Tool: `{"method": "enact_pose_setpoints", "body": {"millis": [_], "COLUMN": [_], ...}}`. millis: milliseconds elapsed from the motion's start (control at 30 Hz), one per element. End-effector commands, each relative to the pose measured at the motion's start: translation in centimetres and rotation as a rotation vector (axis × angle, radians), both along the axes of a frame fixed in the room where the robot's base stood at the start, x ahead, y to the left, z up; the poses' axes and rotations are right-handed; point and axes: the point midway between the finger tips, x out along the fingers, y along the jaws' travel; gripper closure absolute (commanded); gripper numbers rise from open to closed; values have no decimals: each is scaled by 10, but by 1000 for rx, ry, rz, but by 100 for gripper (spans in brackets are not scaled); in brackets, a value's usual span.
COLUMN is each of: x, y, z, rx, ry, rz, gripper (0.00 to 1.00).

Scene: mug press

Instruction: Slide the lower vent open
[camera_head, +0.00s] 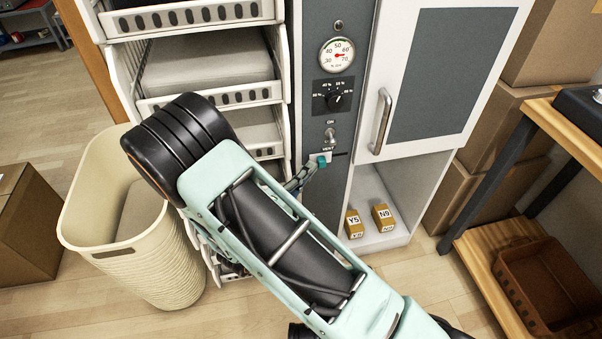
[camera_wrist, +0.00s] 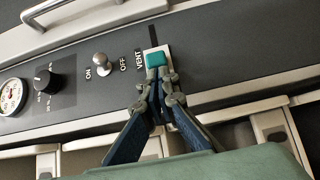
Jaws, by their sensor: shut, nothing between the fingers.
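The lower vent control is a teal slider knob (camera_wrist: 155,59) on a pale plate beside the VENT label in the wrist view. A dark slot (camera_wrist: 152,36) runs on from the plate, upward in the wrist view. In the head view the teal knob (camera_head: 321,160) sits low on the grey control panel (camera_head: 325,118), with the slot to its right. My gripper (camera_wrist: 161,76) is shut and empty, its fingertips right at the knob's lower edge in the wrist view. I cannot tell whether they touch it. My arm comes from the lower right in the head view (camera_head: 303,177).
An ON/OFF toggle (camera_wrist: 100,60) and a black dial (camera_wrist: 45,81) share the panel. A door handle (camera_head: 380,121) stands out to the right. Two small yellow boxes (camera_head: 354,224) sit below the door.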

Motion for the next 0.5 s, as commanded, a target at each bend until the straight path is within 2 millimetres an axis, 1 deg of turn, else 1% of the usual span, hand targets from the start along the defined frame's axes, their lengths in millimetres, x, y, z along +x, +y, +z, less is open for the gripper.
{"method": "enact_pose_setpoints", "body": {"millis": [267,367,500], "x": [0,3,10], "y": [-1,-10,-32], "z": [0,0,0], "rx": [0,-1,-1], "ry": [0,-2,-3], "rz": [0,-2,-2], "gripper": [100,100,100]}}
